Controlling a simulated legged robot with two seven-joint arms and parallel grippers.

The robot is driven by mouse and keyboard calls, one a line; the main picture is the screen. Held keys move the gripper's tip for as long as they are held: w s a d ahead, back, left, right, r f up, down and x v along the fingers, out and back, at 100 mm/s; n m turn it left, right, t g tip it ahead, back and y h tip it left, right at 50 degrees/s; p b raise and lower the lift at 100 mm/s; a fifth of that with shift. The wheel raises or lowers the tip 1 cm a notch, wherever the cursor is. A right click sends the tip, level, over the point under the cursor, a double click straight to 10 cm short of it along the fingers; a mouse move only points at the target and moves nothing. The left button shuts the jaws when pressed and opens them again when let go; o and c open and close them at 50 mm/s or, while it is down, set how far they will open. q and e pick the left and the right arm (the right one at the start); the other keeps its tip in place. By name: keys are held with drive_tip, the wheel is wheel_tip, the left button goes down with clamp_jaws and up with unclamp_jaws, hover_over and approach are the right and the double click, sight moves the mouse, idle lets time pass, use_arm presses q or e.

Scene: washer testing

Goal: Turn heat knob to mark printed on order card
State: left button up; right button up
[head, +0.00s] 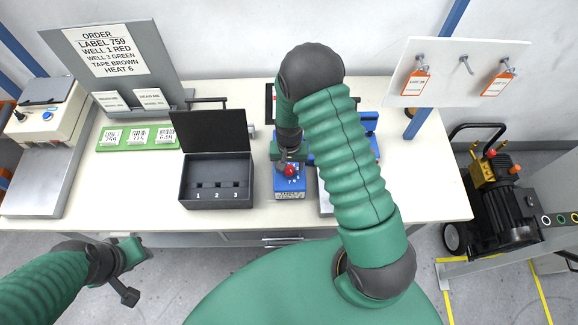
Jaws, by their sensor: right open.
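The order card (103,50) on the grey board at the back left reads label 759, well 1 red, well 3 green, tape brown, heat 6. The heat knob (290,170) is red and sits on the blue box (290,193), whose face carries white numbers. My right gripper (289,160) is open directly over the knob, partly covering it. I cannot tell whether the fingers touch it, or which mark it points to. My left gripper (132,272) hangs low at the left, off the table's front edge; its jaw state is unclear.
A black case (217,204) with its lid up and wells 1, 2 and 3 stands left of the blue box. A green strip (108,147) holds label tags. A white board (440,60) with orange tags hangs at the right. The table (430,190) is bare at its right end.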

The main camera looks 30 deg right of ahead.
sight(289, 169)
drive_tip(key=shift+r, duration=0.1)
drive_tip(key=shift+w+r, duration=0.1)
drive_tip(key=shift+r, duration=0.25)
wheel_tip(289, 169, up, 16)
drive_tip(key=b, duration=0.2)
drive_tip(key=shift+f, duration=0.2)
